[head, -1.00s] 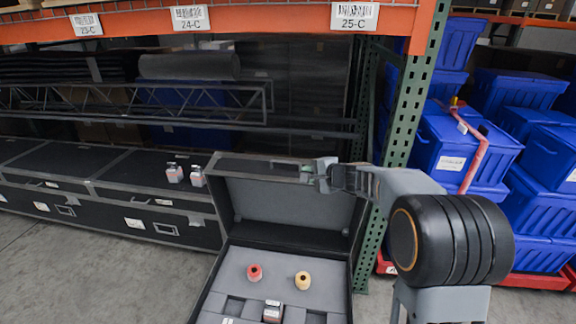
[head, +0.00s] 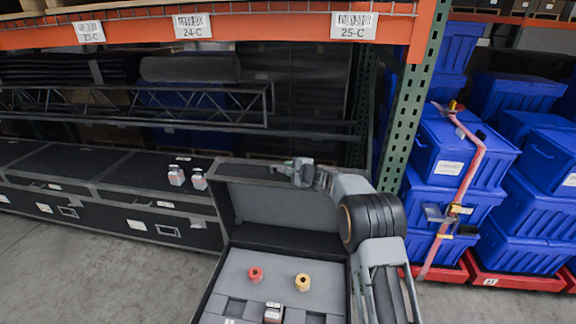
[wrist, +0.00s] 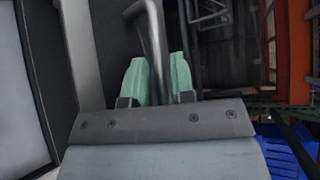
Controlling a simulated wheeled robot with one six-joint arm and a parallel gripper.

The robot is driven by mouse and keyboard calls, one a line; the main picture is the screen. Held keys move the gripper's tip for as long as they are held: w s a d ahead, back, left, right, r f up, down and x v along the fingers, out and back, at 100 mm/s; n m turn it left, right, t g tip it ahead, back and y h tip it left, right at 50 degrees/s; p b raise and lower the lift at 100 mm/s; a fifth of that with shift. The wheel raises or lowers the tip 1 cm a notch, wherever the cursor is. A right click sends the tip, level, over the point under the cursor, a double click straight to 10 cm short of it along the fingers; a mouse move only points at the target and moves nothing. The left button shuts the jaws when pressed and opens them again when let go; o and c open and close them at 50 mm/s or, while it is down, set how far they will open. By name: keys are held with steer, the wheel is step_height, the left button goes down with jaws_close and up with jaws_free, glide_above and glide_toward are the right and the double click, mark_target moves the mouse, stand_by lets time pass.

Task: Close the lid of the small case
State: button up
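The small case (head: 212,300) stands open, its lid (head: 285,208) raised at the back with the grey lining facing me. In the head view my gripper (head: 298,172) is at the lid's top edge, right of its middle. In the wrist view the green fingers (wrist: 159,80) lie on both sides of a grey bar, seemingly the lid's handle (wrist: 155,40), with no clear gap. The lid's silver edge (wrist: 82,55) is just left of them. The fingertips are small and partly hidden in the head view.
A red knob (head: 255,274) and a yellow knob (head: 302,282) sit in the case with a small box (head: 273,313). Long black cases (head: 130,195) and two small bottles (head: 176,175) are at left. A green rack post (head: 412,120) and strapped blue totes (head: 450,150) stand at right.

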steer(key=shift+x, duration=0.8)
steer(key=shift+c, duration=0.2)
jaws_close()
